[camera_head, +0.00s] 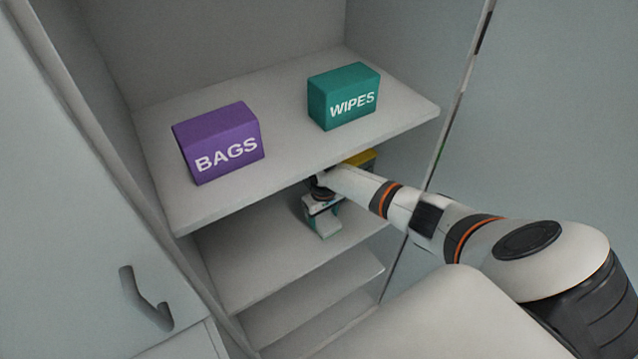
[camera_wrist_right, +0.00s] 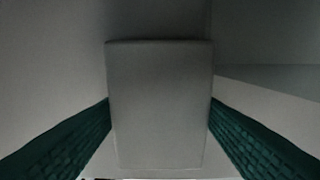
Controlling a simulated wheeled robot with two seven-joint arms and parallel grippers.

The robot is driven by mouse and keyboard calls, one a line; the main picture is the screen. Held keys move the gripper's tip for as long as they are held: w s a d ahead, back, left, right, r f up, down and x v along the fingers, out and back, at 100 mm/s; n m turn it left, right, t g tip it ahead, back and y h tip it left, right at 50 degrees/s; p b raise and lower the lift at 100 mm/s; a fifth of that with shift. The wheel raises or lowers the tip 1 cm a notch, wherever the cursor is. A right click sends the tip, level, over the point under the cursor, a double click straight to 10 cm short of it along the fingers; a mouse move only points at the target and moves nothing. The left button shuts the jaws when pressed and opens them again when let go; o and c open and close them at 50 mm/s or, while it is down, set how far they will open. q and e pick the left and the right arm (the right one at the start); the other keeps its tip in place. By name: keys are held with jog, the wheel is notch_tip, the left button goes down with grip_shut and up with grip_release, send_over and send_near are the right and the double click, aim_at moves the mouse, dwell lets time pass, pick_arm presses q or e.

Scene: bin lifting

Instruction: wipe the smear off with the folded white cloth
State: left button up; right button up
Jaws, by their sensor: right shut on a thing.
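My right gripper (camera_head: 322,224) reaches in under the top shelf board, over the shelf below. Its green fingers show at both sides of the right wrist view (camera_wrist_right: 160,104). They are shut on a pale, flat-faced rectangular thing, which looks like the folded white cloth (camera_wrist_right: 158,125). In the head view the held thing is too small to make out clearly. I see no smear in either view. The top board hides part of the lower shelf. My left gripper is not in view.
The top shelf board (camera_head: 290,160) carries a purple BAGS box (camera_head: 218,140) and a teal WIPES box (camera_head: 344,95). A yellow thing (camera_head: 361,159) is partly hidden behind my right arm. Lower shelf boards (camera_head: 245,262) look bare at left. A door with a handle (camera_head: 147,300) stands at left.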

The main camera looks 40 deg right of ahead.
jog(key=shift+a+p, duration=0.4)
jog(key=shift+a, duration=0.7)
jog(key=shift+a+f, duration=0.1)
jog(key=shift+a, duration=1.4)
jog(key=shift+w+a, duration=0.2)
jog(key=shift+a, duration=2.9)
notch_tip(320, 180, up, 6)
jog(key=shift+w, duration=0.1)
notch_tip(320, 180, up, 3)
jog(key=shift+r, duration=0.1)
